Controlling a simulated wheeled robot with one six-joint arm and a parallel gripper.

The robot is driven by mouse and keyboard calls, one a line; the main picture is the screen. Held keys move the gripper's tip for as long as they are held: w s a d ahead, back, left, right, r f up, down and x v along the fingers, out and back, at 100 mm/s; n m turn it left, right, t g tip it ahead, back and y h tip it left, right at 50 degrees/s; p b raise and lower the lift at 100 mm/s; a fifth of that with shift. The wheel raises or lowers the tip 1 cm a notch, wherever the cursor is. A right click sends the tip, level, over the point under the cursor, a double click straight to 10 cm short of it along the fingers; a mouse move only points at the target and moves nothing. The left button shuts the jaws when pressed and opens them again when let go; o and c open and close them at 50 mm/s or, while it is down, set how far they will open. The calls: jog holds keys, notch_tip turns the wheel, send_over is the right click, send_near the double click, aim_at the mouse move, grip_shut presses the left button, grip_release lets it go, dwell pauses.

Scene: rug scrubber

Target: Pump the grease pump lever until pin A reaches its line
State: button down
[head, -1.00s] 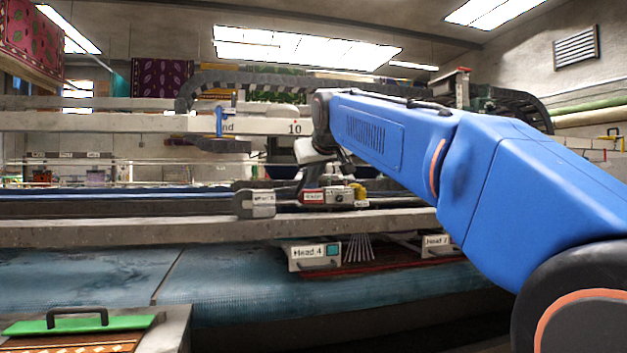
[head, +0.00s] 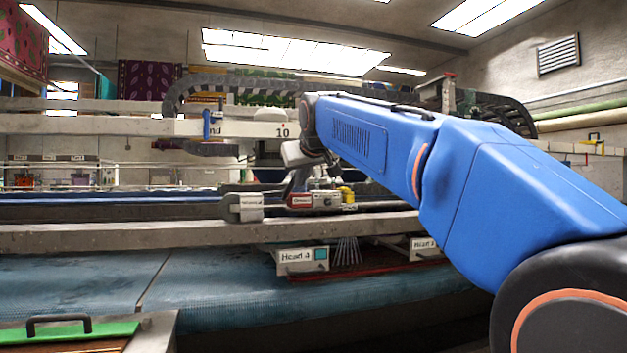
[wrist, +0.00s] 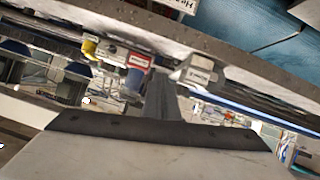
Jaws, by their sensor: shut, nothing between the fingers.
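A small unit with a red label (head: 301,201), a grey body and a yellow part (head: 347,194) sits on the long grey beam; it may be the grease pump. It also shows in the wrist view, with its red label (wrist: 138,61) and yellow part (wrist: 89,47). A grey labelled box (head: 243,207) stands to its left in the head view. My gripper (head: 297,186) points down just behind or above this unit; in the wrist view its fingers (wrist: 162,92) are together and empty. I cannot tell whether they touch anything. The lever, pin A and its line cannot be made out.
The long beam (head: 120,236) crosses in front of the pump area. Below it hang Head 4 (head: 302,260) and another head box (head: 424,248), above the blue rug bed (head: 75,285). An upper beam (head: 80,127) with a cable chain (head: 230,80) runs behind.

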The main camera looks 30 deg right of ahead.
jog(key=w+d+r+g, duration=0.1)
jog(key=w+r, duration=0.3)
jog(key=r, duration=0.5)
jog(key=shift+d+r+g+y, duration=0.15)
jog(key=shift+r+g+y, duration=0.15)
jog(key=shift+g, duration=0.1)
jog(key=shift+w+f, duration=0.1)
jog(key=shift+f, duration=0.05)
send_over(293, 185)
jog(key=s+a, duration=0.2)
jog(key=s, duration=0.1)
jog(key=f, duration=0.6)
jog(key=shift+w+d, duration=0.1)
jog(key=shift+d, duration=0.1)
jog(key=shift+f, duration=0.15)
